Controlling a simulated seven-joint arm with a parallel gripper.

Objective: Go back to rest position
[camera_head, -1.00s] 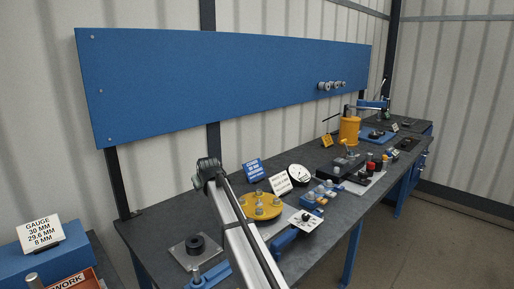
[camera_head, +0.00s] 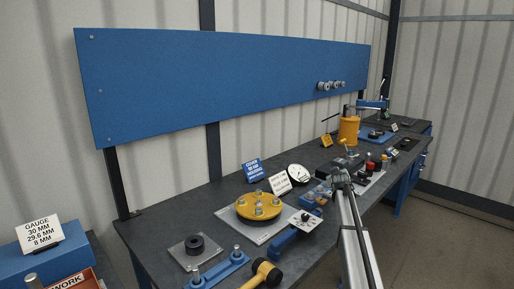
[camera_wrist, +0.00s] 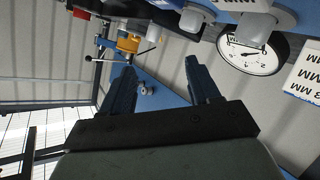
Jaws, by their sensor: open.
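My gripper (camera_wrist: 160,88) shows in the wrist view with its two dark fingers wide apart and nothing between them. In the head view, my gripper (camera_head: 340,180) is at the end of my arm, over the front right part of the long workbench, near the blue blocks. At that size its fingers cannot be made out.
A blue panel (camera_head: 230,85) stands behind. The floor at right is clear.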

